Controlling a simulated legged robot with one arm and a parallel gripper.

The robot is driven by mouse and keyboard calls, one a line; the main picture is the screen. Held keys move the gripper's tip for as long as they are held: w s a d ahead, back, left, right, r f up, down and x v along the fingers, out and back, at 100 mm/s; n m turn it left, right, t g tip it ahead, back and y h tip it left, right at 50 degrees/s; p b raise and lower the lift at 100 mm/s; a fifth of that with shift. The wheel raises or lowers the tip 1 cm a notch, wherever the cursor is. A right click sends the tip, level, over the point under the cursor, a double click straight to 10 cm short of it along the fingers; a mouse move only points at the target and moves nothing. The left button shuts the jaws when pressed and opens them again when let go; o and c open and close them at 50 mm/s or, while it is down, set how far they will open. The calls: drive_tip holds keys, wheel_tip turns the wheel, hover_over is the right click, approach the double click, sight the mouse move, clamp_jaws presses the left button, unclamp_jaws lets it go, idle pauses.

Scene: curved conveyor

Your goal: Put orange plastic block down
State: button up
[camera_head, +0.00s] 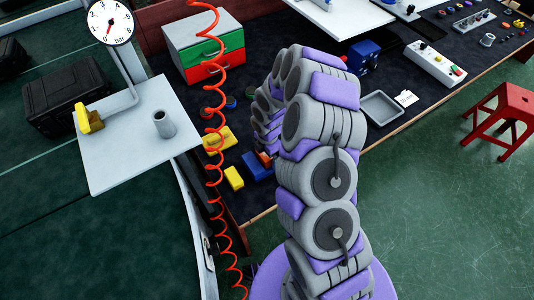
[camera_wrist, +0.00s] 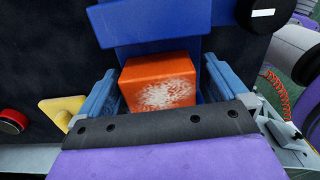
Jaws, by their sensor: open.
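The orange plastic block (camera_wrist: 158,84) has a worn white patch on its face and lies between the two fingers of my gripper (camera_wrist: 159,66) in the wrist view. The fingers are open, with a dark gap on the left side of the block and a narrower gap on the right. A blue block (camera_wrist: 150,22) is right behind the orange one; I cannot tell whether the orange one rests on it. In the head view a small part of the orange block (camera_head: 264,157) shows by the blue block (camera_head: 257,167) on the dark bench, and my arm hides most of the gripper.
Yellow blocks (camera_head: 233,178) lie left of the blue one, near the bench's front edge. A red coiled hose (camera_head: 213,110) hangs just left. A drawer box (camera_head: 203,45) stands behind, and a grey tray (camera_head: 381,108) lies to the right. A white side table (camera_head: 125,150) holds a grey cup (camera_head: 164,124).

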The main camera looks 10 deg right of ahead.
drive_tip(key=s+a+r+m+p, duration=0.1)
drive_tip(key=s+r+m, duration=0.15)
drive_tip(key=r, duration=0.85)
drive_tip(key=s+a+r+m+p, duration=0.1)
drive_tip(key=s+r+m+p, duration=0.15)
drive_tip(key=r, duration=0.85)
drive_tip(key=s+r+m, duration=0.4)
drive_tip(key=s+m, duration=0.1)
drive_tip(key=s, duration=0.4)
drive_tip(key=s+d+r+m+g, duration=0.1)
drive_tip(key=s+r+m, duration=0.3)
drive_tip(key=s, duration=0.6)
drive_tip(key=s+r+m, duration=0.5)
drive_tip(key=s+m, duration=0.3)
drive_tip(key=s, duration=0.2)
drive_tip(key=shift+s+d+g+b, duration=0.15)
drive_tip(key=shift+d+g+b, duration=0.15)
drive_tip(key=shift+d+g, duration=0.1)
